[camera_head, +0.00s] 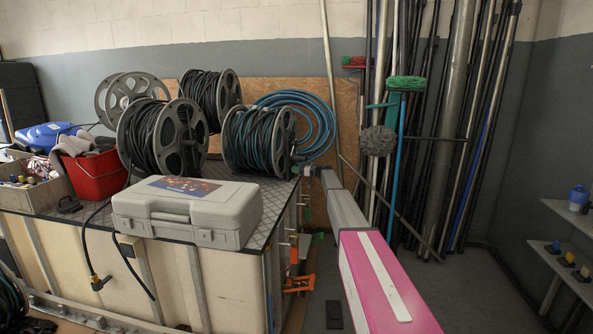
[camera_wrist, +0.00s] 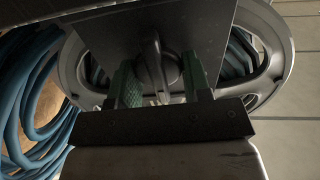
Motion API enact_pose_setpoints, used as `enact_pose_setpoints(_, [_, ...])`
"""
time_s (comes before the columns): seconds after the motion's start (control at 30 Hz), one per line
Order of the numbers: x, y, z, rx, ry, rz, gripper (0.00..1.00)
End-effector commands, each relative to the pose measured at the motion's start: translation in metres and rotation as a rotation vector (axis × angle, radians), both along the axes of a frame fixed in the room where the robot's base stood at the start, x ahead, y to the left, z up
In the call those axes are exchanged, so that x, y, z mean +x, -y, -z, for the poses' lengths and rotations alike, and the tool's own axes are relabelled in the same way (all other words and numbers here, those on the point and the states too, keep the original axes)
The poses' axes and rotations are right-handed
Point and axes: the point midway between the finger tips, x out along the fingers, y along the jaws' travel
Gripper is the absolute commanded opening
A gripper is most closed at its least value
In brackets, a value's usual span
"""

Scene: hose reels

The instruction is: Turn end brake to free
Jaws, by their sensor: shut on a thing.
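The end brake is a dark knob with a raised grip bar (camera_wrist: 152,62) on a dark plate (camera_wrist: 110,30) at the hub of a hose reel. The bar stands roughly upright in the wrist view. My gripper (camera_wrist: 160,78) has its green-padded fingers on either side of the knob and is shut on it. In the head view, the reel with blue-green hose (camera_head: 252,140) stands at the right end of the bench. My gripper (camera_head: 304,171) reaches its right side. The knob cannot be made out there, and any brake marking is not readable.
A grey case (camera_head: 190,212) lies on the bench's front. Other reels (camera_head: 160,138) stand left of the blue-hose reel. A loose blue hose coil (camera_head: 318,125) hangs close behind my gripper. Poles and a green brush (camera_head: 405,83) lean at the back right.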

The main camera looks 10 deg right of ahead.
Motion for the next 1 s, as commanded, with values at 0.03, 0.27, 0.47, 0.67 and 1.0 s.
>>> enact_pose_setpoints(0.03, [-0.001, 0.001, 0.001, -0.003, 0.002, 0.000, 0.21])
enact_pose_setpoints(0.27, [-0.001, 0.001, 0.001, -0.003, 0.002, 0.000, 0.21])
enact_pose_setpoints(0.47, [-0.001, 0.001, 0.001, -0.003, 0.001, 0.000, 0.62])
enact_pose_setpoints(0.67, [0.000, 0.001, 0.000, -0.002, 0.001, 0.000, 0.62])
enact_pose_setpoints(1.0, [-0.011, 0.022, 0.000, -0.002, 0.001, 0.002, 0.62])
